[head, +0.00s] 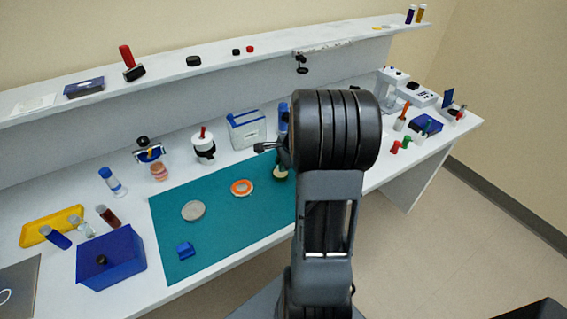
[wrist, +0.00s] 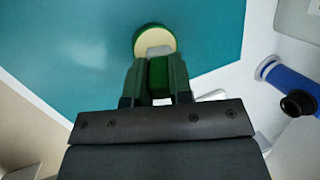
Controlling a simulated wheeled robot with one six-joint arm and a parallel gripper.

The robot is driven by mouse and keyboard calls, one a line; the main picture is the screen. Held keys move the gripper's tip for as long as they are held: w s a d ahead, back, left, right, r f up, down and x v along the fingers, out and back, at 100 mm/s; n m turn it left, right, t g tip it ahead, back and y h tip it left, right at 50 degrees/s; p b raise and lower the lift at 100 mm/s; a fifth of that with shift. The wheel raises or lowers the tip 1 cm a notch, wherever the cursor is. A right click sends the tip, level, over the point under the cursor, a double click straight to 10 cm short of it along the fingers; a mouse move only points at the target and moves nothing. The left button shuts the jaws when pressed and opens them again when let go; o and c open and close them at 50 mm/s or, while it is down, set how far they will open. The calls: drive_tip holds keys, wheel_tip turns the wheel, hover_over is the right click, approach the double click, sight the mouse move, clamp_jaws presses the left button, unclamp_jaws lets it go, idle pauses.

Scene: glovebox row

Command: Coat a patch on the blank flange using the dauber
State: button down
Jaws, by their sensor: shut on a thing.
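My gripper (wrist: 158,85) is shut on a green-handled dauber (wrist: 157,38), which has a round cream head with a green rim. The head shows over the teal mat in the wrist view; I cannot tell whether it touches the mat. In the head view my arm hides most of the gripper, and a cream disc, apparently the dauber's head (head: 280,173), shows at its left edge. A plain grey disc (head: 193,210), likely the blank flange, lies flat on the mat. It is left of an orange-rimmed disc (head: 242,187) and apart from the dauber.
The teal mat (head: 215,240) also bears a small blue block (head: 186,250). A blue bin (head: 110,262) and a yellow tray (head: 50,225) stand to the left. Bottles and a white-and-blue box (head: 246,128) stand behind. A blue-banded cylinder (wrist: 290,85) is right of my gripper.

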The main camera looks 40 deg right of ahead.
drive_tip(key=shift+f, duration=0.45)
idle(1.1)
drive_tip(key=shift+r, duration=0.1)
wheel_tip(320, 180, up, 7)
drive_tip(key=p, duration=0.5)
drive_tip(key=shift+p, duration=0.4)
idle(0.6)
